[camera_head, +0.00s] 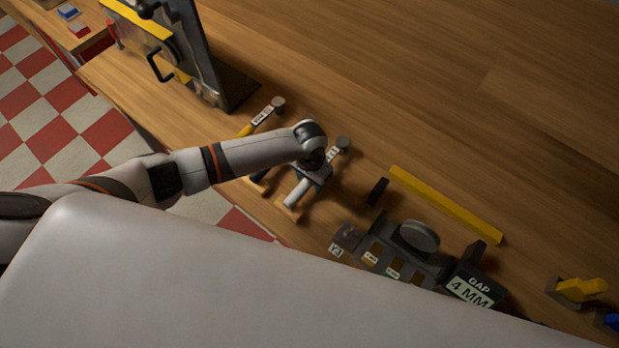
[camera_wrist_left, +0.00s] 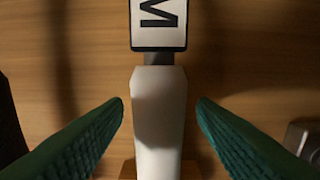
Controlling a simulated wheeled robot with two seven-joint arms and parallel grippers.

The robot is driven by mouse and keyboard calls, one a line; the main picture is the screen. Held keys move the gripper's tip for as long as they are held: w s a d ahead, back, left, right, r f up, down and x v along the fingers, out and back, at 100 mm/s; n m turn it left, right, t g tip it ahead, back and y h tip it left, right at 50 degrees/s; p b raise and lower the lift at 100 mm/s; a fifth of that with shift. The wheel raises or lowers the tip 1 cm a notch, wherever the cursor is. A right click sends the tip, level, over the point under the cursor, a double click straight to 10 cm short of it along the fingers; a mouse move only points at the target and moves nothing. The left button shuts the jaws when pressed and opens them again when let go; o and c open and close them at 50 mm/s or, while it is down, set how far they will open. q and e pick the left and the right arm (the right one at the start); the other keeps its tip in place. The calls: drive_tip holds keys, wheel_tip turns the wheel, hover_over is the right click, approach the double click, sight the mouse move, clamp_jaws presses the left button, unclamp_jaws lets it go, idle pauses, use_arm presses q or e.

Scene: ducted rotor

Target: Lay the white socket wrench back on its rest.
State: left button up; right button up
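The white socket wrench has a white handle (camera_head: 297,192), which also shows in the left wrist view (camera_wrist_left: 158,120), and a label plate with a dark letter (camera_wrist_left: 158,23). A wooden rest (camera_head: 289,212) shows under the handle's near end, and its edges show at the bottom of the wrist view (camera_wrist_left: 128,170). I cannot tell whether the handle touches it. My left gripper (camera_head: 305,181) is over the wrench. Its green fingers (camera_wrist_left: 161,108) are open, one on each side of the handle, with gaps on both sides. My right gripper is not in view.
A yellow-handled tool (camera_head: 262,116) lies to the left, near a dark upright panel (camera_head: 205,60). To the right are a black ring-like part (camera_head: 377,191), a yellow bar (camera_head: 445,205), a dark holder (camera_head: 430,268) and a "GAP 4 MM" block (camera_head: 475,285). The far tabletop is clear.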

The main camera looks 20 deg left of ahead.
use_arm(q)
wheel_tip(320, 180, up, 12)
drive_tip(key=b, duration=0.2)
drive_tip(key=s+d+f+t+h, duration=0.25)
drive_tip(key=s+d, duration=0.25)
drive_tip(key=s, duration=0.4)
drive_tip(key=s+a+r+n+y, duration=0.2)
drive_tip(key=s+a, duration=0.9)
drive_tip(key=a, duration=0.2)
drive_tip(key=s+a+f+b+x, duration=0.1)
drive_tip(key=s+b+x, duration=0.15)
drive_tip(key=x, duration=1.15)
drive_tip(key=s+f+b+x, duration=0.1)
drive_tip(key=s+x, duration=0.3)
drive_tip(key=x, duration=1)
drive_tip(key=s+a+f+g+b, duration=0.1)
drive_tip(key=s+a+f+b, duration=0.1)
drive_tip(key=s+f, duration=1.5)
wheel_tip(320, 180, down, 3)
drive_tip(key=shift+s+a+f+g+b, duration=0.1)
drive_tip(key=shift+s+a+g+b, duration=0.2)
drive_tip(key=shift+b, duration=0.45)
